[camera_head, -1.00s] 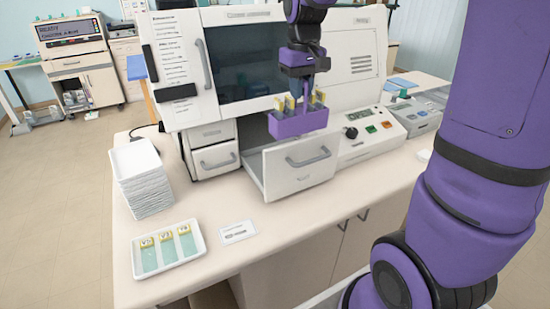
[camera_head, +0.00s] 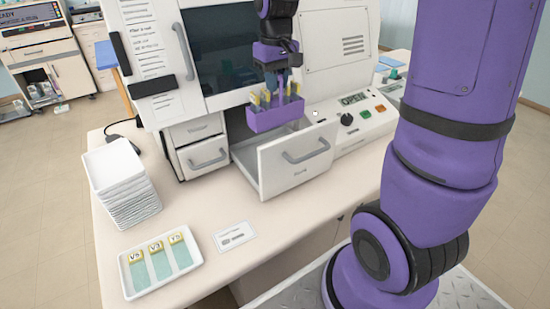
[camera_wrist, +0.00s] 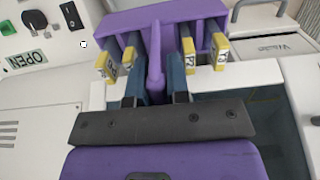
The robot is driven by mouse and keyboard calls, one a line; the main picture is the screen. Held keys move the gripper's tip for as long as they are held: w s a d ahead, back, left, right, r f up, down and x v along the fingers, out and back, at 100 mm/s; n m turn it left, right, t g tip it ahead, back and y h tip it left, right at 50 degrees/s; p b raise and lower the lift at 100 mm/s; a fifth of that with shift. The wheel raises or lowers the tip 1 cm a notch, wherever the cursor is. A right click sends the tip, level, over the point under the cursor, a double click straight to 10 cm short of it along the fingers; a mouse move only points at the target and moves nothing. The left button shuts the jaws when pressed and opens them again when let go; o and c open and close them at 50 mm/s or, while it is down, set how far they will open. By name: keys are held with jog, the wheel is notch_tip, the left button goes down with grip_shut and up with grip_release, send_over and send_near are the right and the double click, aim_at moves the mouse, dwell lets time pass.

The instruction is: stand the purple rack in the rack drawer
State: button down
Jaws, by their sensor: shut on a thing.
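The purple rack (camera_head: 273,118) holds several slides with yellow labels. My gripper (camera_head: 277,84) is shut on the rack's upright handle and holds it above the open rack drawer (camera_head: 294,161). In the head view the rack hangs over the drawer's back left part, apart from the drawer front. In the wrist view the rack (camera_wrist: 155,55) lies just beyond my dark finger mount (camera_wrist: 160,123), with the handle between the fingers. The drawer's inside is partly hidden by its front and the rack.
A closed drawer (camera_head: 208,156) sits left of the open one. A stack of white trays (camera_head: 118,175) stands on the counter's left. A white tray (camera_head: 130,288) with three labelled slides and a card (camera_head: 234,236) lie in front. A control panel (camera_head: 352,119) is to the right.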

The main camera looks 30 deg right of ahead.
aim_at(276, 126)
notch_tip(276, 126, down, 13)
dwell(0.7)
jog(key=c, duration=1.1)
grip_release()
jog(key=shift+f, duration=0.1)
notch_tip(276, 126, up, 11)
jog(key=shift+f, duration=0.1)
jog(key=shift+s+r, duration=0.15)
jog(key=shift+r, duration=0.8)
jog(key=s+a+r+t, duration=0.2)
jog(key=s+r, duration=0.3)
jog(key=s, duration=0.6)
jog(key=s+a+r+t, duration=0.3)
jog(key=s+r, duration=0.3)
jog(key=s, duration=0.5)
jog(key=shift+a, duration=0.4)
